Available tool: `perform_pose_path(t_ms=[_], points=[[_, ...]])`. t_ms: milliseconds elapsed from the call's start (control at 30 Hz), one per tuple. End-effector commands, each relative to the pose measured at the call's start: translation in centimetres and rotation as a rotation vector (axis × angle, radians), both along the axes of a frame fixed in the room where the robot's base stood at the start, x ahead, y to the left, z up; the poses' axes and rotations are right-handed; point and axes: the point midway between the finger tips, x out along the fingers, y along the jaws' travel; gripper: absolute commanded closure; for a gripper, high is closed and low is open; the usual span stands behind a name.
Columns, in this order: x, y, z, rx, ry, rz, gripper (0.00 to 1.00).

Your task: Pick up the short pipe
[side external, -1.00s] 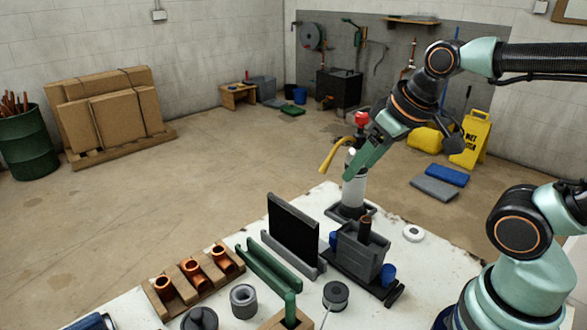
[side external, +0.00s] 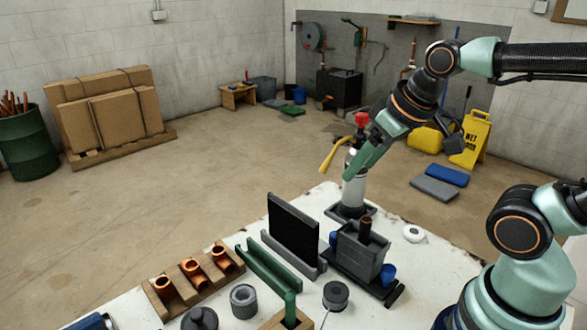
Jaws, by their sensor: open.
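A short copper-brown pipe (side external: 366,228) stands upright in a grey holder box (side external: 360,252) on the white bench; only its upper end shows. I take it to be the short pipe. My gripper (side external: 350,172) is above and slightly left of it, pointing down and to the left, in front of a grey cylinder with a red top. It is apart from the pipe, with nothing seen in its jaws. The gap between its fingers is hard to make out from this side.
A wooden rack (side external: 182,297) holds copper pieces at front left. A dark upright panel (side external: 293,230) stands left of the holder, beside a green channel (side external: 268,268). The grey cylinder (side external: 353,188) stands behind.

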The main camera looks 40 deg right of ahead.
Motion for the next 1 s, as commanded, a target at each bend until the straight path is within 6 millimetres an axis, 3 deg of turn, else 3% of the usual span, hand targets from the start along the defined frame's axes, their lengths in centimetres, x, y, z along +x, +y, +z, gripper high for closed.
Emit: perform_pose_path(t_ms=[633,767,1000], points=[[-0.03,-0.05,-0.06,0.03,0.022,-0.06,0.38],[-0.21,-0.21,-0.36,0.117,0.09,-0.25,0.38],[-0.74,-0.59,-0.94,0.289,0.251,-0.788,0.38]])
